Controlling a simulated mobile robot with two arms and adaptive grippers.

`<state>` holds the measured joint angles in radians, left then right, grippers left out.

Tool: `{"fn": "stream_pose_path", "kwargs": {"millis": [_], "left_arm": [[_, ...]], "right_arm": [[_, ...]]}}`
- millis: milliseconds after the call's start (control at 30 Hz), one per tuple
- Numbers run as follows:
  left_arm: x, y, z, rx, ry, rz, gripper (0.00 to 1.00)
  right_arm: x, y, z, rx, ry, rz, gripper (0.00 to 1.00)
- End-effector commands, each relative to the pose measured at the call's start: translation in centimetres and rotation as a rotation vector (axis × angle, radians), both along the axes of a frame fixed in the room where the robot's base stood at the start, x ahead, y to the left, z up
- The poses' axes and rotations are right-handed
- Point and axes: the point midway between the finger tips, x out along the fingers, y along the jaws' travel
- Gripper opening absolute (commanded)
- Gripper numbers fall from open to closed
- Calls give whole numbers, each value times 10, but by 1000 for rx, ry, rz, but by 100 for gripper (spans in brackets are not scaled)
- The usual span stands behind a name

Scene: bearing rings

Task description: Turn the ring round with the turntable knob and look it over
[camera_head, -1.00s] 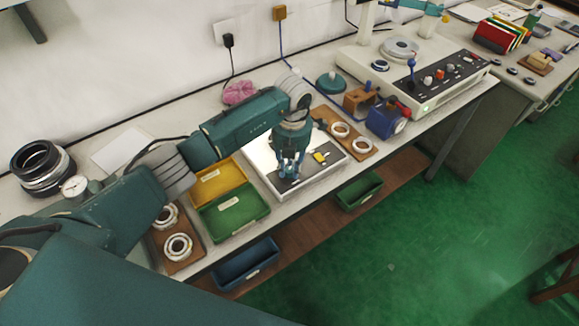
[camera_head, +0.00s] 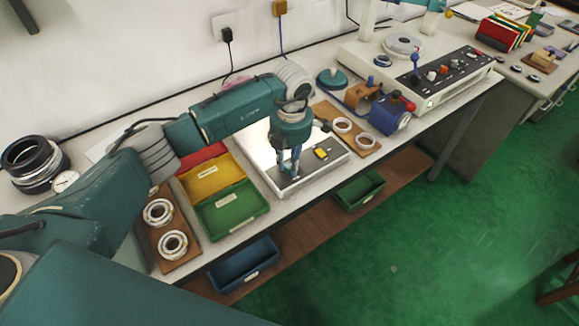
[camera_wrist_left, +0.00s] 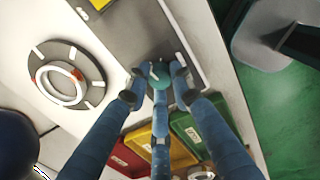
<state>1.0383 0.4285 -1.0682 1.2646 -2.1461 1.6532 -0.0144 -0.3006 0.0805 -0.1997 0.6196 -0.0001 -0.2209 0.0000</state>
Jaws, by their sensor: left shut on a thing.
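My left gripper (camera_head: 289,172) is over the front of the white-edged turntable box (camera_head: 318,171). In the left wrist view its blue fingers (camera_wrist_left: 160,85) are closed around a round teal knob (camera_wrist_left: 160,74) on the grey panel. The ring (camera_wrist_left: 62,83), white with a red mark on its inner edge, lies flat on a grey disc (camera_wrist_left: 94,92) with white tick marks, on the box's bright top. In the head view my arm and gripper hide the ring and disc. My right gripper is not in view.
Red (camera_head: 203,154), yellow (camera_head: 212,181) and green (camera_head: 234,210) bins stand left of the box. A wooden board with two rings (camera_head: 173,244) lies further left. Another board with white rings (camera_head: 364,141) and a blue device (camera_head: 388,116) stand right. A yellow button (camera_head: 321,153) is beside the gripper.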

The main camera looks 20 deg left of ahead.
Motion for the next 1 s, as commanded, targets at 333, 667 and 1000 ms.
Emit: {"fn": "stream_pose_path", "kwargs": {"millis": [333, 667, 1000], "left_arm": [[3, -1, 3, -5, -13, -139, 0], [3, -2, 4, -6, -12, -159, 0], [3, -2, 3, -4, -9, -157, 41]], "right_arm": [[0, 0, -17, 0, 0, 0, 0], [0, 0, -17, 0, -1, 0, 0], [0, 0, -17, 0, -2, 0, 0]]}}
